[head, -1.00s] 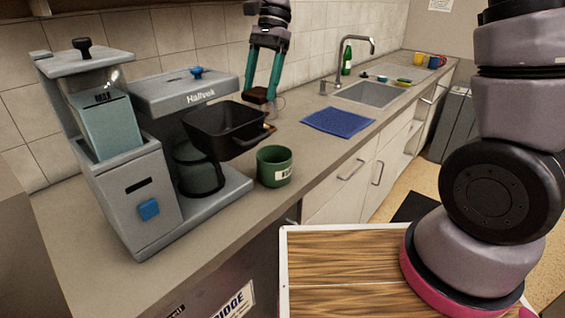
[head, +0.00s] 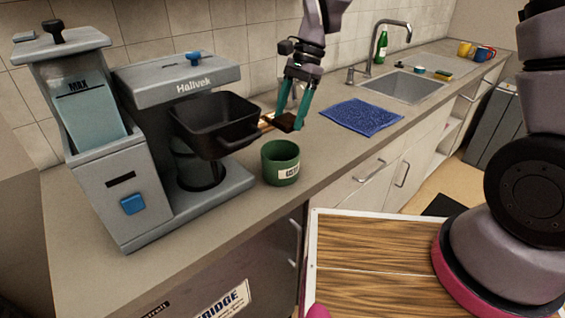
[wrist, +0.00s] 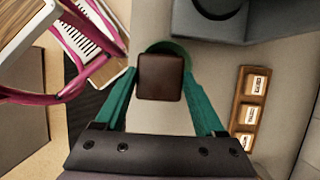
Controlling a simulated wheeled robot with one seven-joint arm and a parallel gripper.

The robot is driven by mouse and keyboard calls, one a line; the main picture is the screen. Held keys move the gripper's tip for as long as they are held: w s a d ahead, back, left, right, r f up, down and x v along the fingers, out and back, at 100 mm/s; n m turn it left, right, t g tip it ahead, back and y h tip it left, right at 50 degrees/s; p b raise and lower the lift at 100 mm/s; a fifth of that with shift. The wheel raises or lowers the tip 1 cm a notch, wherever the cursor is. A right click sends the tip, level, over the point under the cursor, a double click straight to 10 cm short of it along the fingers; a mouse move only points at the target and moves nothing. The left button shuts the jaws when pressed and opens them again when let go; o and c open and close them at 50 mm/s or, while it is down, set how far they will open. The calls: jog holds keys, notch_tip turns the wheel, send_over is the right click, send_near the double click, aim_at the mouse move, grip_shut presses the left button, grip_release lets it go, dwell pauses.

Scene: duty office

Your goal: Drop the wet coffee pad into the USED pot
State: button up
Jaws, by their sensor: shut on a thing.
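The wet coffee pad is a dark brown, square piece (head: 286,122) held between the teal fingertips of my gripper (head: 289,117). My gripper is shut on it; the pad (wrist: 160,76) also shows between the fingertips (wrist: 160,80) in the wrist view. The USED pot is a round green pot (head: 281,170) with a white label, upright on the counter. In the head view the pad is above the pot's rim, apart from it. In the wrist view the pad hides most of the pot (wrist: 168,46), whose rim shows beyond it. The pot's inside is largely hidden.
The grey coffee machine (head: 170,90) stands left of the pot, its black filter basket (head: 213,128) jutting out close to the pad. A wooden holder with labelled pieces (wrist: 248,108) lies to one side in the wrist view. A blue cloth (head: 361,117) and sink (head: 405,86) are to the right.

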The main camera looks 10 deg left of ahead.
jog(key=shift+f, duration=1.05)
jog(key=o, duration=1.3)
jog(key=shift+r, duration=0.1)
jog(key=v, duration=1)
jog(key=shift+r, duration=0.3)
jog(key=shift+w+d+r, duration=0.1)
jog(key=shift+d, duration=0.05)
